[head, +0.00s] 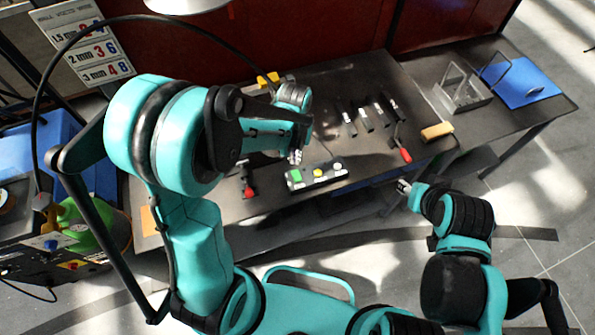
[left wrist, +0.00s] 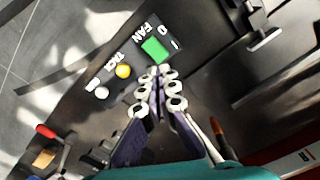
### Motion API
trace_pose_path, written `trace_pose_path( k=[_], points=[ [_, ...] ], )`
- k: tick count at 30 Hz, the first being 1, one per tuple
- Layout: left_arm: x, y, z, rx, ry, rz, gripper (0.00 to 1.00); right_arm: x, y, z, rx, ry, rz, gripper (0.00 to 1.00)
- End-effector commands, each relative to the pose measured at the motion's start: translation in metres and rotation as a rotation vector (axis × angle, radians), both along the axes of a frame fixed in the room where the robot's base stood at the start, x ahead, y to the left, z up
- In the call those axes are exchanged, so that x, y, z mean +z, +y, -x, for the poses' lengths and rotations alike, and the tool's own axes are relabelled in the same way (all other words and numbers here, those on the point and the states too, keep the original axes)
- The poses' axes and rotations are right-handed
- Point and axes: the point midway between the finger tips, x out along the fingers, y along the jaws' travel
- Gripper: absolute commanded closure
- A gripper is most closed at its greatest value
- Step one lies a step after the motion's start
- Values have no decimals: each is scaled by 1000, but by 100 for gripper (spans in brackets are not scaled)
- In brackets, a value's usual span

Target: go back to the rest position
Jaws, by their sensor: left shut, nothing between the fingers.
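My left gripper (head: 296,156) hangs over the dark workbench (head: 228,208), just behind a small control box (head: 318,175) with a green switch and yellow and white buttons. In the left wrist view its fingers (left wrist: 160,76) are together with nothing between them. Their tips appear close to the green switch (left wrist: 156,50) marked FAN; whether they touch it cannot be told. My right gripper (head: 404,187) is off the bench's front edge, low and to the right. It is small in the picture, and its finger opening is not clear.
Red-handled tools (head: 404,154) lie left and right of the control box. Several dark tools lie in a row behind it. A tan block (head: 437,131) sits at the right. A side table holds a metal rack (head: 461,90) and a blue tray (head: 527,84). The floor before the bench looks clear.

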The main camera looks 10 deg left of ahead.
Motion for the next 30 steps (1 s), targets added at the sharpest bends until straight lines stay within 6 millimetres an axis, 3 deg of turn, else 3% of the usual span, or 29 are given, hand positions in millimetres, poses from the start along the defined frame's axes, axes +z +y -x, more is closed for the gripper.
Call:
trace_pose_path(
  k=[11,16,22,30],
  points=[
    [2,1,1,-1,-12,1,100,-4,0,0,0,0,0,60],
    [17,9,12,-10,-100,9,100,-25,0,0,0,0,0,60],
    [37,24,39,-28,-270,13,100,-58,0,0,0,0,0,60],
    [39,40,81,-52,-493,-3,100,-98,0,0,0,0,0,60]
  ],
)
